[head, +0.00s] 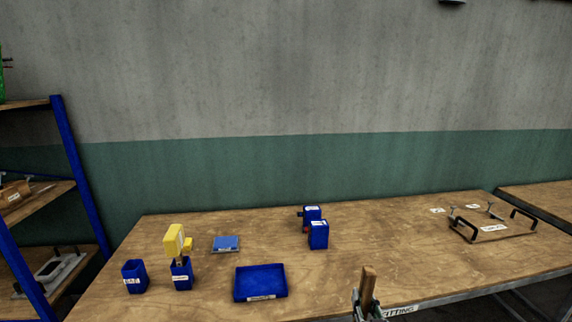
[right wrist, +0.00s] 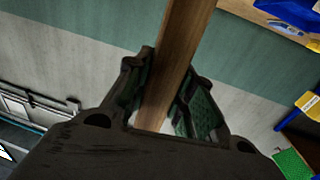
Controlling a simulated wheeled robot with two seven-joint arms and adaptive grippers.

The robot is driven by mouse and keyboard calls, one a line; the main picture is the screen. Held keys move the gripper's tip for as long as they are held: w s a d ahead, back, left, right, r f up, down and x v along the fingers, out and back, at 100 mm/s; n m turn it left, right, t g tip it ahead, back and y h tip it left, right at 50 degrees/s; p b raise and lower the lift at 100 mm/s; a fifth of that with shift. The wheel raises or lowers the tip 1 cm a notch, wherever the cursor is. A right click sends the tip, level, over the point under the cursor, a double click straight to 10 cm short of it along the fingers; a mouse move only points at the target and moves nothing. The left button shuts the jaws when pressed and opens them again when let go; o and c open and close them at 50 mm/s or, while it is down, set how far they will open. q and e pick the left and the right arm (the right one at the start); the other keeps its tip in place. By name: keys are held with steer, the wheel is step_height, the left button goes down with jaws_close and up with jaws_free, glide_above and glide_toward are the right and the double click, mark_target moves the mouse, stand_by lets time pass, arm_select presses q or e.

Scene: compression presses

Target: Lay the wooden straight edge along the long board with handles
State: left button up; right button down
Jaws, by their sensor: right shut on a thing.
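The wooden straight edge (head: 368,286) stands up from my right gripper (head: 368,308) at the front edge of the table in the head view. In the right wrist view the straight edge (right wrist: 176,60) runs between the two fingers of the right gripper (right wrist: 165,95), which is shut on it. The long board with handles (head: 492,228) lies at the right end of the table, with dark handles and white labels. The right gripper is to the left of the board and nearer to me, apart from it. My left gripper is not in view.
The wooden table (head: 400,250) has a blue tray (head: 260,284), blue bins (head: 134,277), a yellow object (head: 174,240) and small blue boxes (head: 318,235). The table is clear between these boxes and the board. A blue-framed shelf (head: 72,165) stands at the left.

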steer(key=shift+s+f, duration=0.2)
steer(key=shift+f, duration=0.1)
stand_by(0.4)
steer(key=s+f, duration=0.4)
steer(key=f, duration=0.2)
steer(key=shift+s, duration=0.35)
stand_by(2.2)
steer(key=shift+a+r, duration=0.1)
stand_by(1.6)
steer(key=shift+w+a+r+n+y, duration=0.25)
steer(key=shift+a+r+n+y, duration=0.2)
steer(key=shift+a+y, duration=0.3)
